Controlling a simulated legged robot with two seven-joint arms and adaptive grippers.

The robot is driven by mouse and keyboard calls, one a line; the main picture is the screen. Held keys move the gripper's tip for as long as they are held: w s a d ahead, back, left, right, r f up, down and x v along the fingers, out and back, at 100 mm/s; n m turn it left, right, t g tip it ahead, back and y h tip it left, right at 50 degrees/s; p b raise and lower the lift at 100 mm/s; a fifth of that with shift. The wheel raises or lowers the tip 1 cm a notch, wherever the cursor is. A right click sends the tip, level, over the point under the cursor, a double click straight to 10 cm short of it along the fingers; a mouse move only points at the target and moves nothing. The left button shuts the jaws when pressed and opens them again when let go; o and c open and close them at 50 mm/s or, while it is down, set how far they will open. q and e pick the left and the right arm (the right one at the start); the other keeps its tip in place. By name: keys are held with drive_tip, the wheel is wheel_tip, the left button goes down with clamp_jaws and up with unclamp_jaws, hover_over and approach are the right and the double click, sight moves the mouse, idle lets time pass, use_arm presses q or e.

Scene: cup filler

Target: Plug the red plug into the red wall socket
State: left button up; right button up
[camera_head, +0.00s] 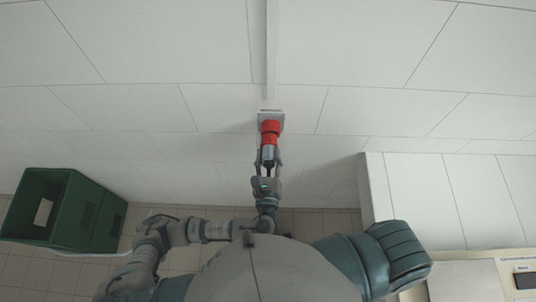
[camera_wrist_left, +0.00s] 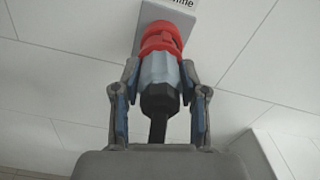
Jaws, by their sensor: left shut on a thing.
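The red plug has a red front, a grey body (camera_wrist_left: 160,70) and a black rear end with a cable. My left gripper (camera_head: 268,158) is shut on the plug's body, with one finger on each side of it in the left wrist view (camera_wrist_left: 160,95). The red wall socket (camera_head: 270,127) is on a grey box on the wall, straight ahead of the gripper. The plug's red front meets the socket's red part. Whether it is fully seated cannot be told. My right gripper is not in view.
A grey wall box (camera_head: 270,114) carries the socket, and a vertical conduit (camera_head: 271,50) runs up from it. A green crate (camera_head: 72,208) is at the left. A white tiled block (camera_head: 420,200) stands at the right. The wall around the socket is clear.

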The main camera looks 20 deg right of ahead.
use_arm(q)
drive_tip(key=shift+d+p, duration=0.1)
drive_tip(key=shift+p, duration=0.2)
idle(0.6)
idle(0.3)
drive_tip(key=shift+w+d, duration=0.15)
drive_tip(key=shift+w, duration=0.15)
drive_tip(key=o, duration=1.4)
drive_tip(key=shift+c, duration=0.2)
drive_tip(key=v, duration=0.7)
drive_tip(key=shift+s, duration=0.25)
